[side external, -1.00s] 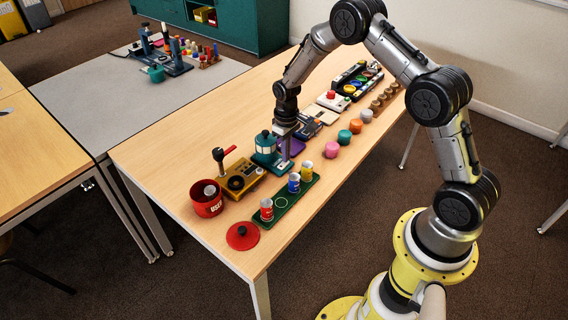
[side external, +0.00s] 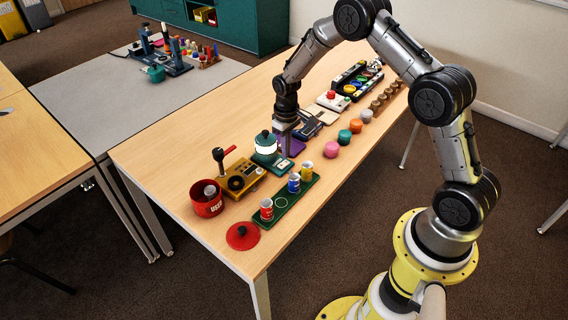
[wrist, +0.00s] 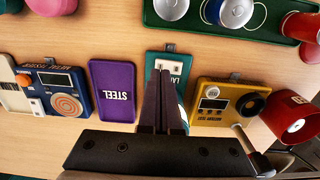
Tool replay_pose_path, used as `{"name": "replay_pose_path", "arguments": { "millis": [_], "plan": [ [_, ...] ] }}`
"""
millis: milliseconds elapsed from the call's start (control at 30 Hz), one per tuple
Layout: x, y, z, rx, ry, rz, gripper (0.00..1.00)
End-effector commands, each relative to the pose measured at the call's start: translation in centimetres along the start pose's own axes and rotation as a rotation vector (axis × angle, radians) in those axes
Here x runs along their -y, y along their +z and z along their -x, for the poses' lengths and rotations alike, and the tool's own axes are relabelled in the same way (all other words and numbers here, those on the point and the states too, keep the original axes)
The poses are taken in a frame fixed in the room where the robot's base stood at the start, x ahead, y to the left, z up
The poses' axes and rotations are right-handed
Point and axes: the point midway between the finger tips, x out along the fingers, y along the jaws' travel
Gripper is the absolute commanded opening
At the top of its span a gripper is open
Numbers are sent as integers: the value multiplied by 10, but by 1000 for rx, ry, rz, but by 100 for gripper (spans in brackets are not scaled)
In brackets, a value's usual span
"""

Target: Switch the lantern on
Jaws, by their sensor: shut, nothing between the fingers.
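The teal lantern (side external: 265,148) stands on the table, and its window glows bright white. Its teal base plate (wrist: 155,61) carries a pale switch panel (wrist: 170,66) with the label partly hidden. My gripper (side external: 287,155) is shut and empty, pointing down just beside the lantern over the switch end of the base. In the wrist view my gripper's fingertips (wrist: 163,72) are together next to the switch panel. They hide most of the lantern body; I cannot tell whether they touch the switch.
A purple plate marked STEEL (wrist: 113,90) and a yellow tester box (wrist: 228,103) flank the lantern. A green tray (side external: 274,212) with several small cans lies in front. A red bin (side external: 207,199) and red lid (side external: 242,236) are at the near end.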

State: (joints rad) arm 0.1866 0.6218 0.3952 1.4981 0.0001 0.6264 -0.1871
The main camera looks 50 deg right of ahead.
Motion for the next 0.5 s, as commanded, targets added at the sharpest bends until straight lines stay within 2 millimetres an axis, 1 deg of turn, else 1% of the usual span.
{"name": "replay_pose_path", "arguments": {
  "millis": [100, 500],
  "plan": [
    [0, 0, 10, -2, 0, 0, 0],
    [0, 0, 38, -1, 0, 0, 0]
  ]
}}
